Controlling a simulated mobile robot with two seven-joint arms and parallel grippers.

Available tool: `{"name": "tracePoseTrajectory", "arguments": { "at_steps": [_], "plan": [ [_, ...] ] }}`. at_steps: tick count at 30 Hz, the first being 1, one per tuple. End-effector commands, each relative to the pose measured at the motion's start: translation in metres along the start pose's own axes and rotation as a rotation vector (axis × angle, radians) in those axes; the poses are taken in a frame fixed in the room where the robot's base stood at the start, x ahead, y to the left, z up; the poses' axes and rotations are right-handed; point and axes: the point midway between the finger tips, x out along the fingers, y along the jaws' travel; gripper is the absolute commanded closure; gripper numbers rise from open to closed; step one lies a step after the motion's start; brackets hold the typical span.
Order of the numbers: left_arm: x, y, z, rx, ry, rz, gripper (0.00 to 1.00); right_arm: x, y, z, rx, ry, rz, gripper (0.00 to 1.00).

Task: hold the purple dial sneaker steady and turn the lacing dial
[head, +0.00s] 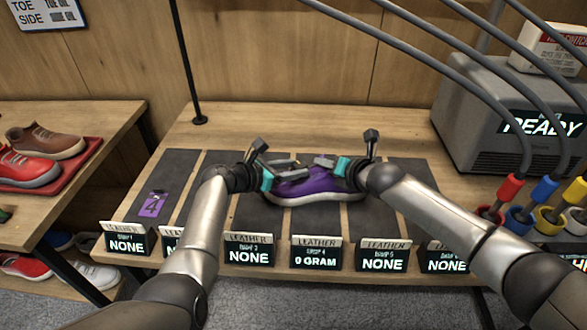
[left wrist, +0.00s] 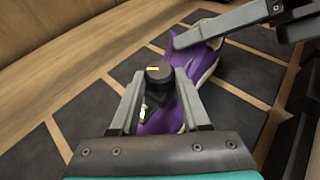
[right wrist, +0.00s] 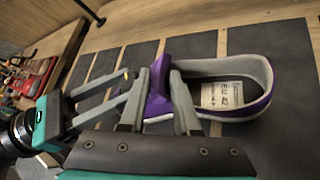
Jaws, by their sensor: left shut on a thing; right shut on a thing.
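The purple sneaker (head: 315,186) with a pale sole lies on a dark mat strip in the middle of the bench. Its black lacing dial (left wrist: 158,72) carries a yellow mark and sits between the fingertips of my left gripper (left wrist: 160,78), which is shut on it. In the head view my left gripper (head: 291,165) reaches in from the left. My right gripper (right wrist: 161,72) is shut on a purple upper part of the sneaker (right wrist: 159,98), beside the opening with the white insole label (right wrist: 222,96). In the head view the grippers hide the dial.
Display signs (head: 316,253) line the bench front. A purple tag (head: 153,204) lies on the left strip. A grey machine reading READY (head: 510,110) stands at right, near coloured hose plugs (head: 512,187). Other shoes (head: 33,168) sit on the left table.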

Motion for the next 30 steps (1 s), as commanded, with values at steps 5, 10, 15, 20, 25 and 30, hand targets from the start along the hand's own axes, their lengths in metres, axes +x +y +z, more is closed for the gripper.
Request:
{"name": "tracePoseTrajectory", "arguments": {
  "at_steps": [5, 10, 15, 20, 25, 30],
  "plan": [
    [0.0005, 0.0025, -0.0026, 0.029, 0.007, -0.071, 1.00, 0.0003, -0.0002, -0.0024, 0.000, 0.004, 0.000, 1.00],
    [-0.0004, 0.0029, -0.0027, 0.046, 0.005, -0.109, 1.00, 0.0003, 0.0001, -0.0025, 0.000, 0.004, 0.000, 1.00],
    [-0.0006, 0.0024, -0.0026, 0.051, 0.003, -0.120, 1.00, 0.0003, 0.0000, -0.0025, 0.000, 0.004, 0.000, 1.00],
    [-0.0006, 0.0023, -0.0026, 0.050, 0.003, -0.119, 1.00, 0.0003, -0.0001, -0.0024, 0.001, 0.004, 0.000, 1.00],
    [-0.0006, 0.0023, -0.0024, 0.050, 0.002, -0.119, 0.41, 0.0003, -0.0002, -0.0023, 0.001, 0.004, 0.000, 1.00],
    [-0.0006, 0.0026, -0.0012, 0.050, 0.000, -0.118, 0.23, 0.0003, -0.0002, -0.0023, 0.001, 0.004, 0.000, 1.00]
  ]
}}
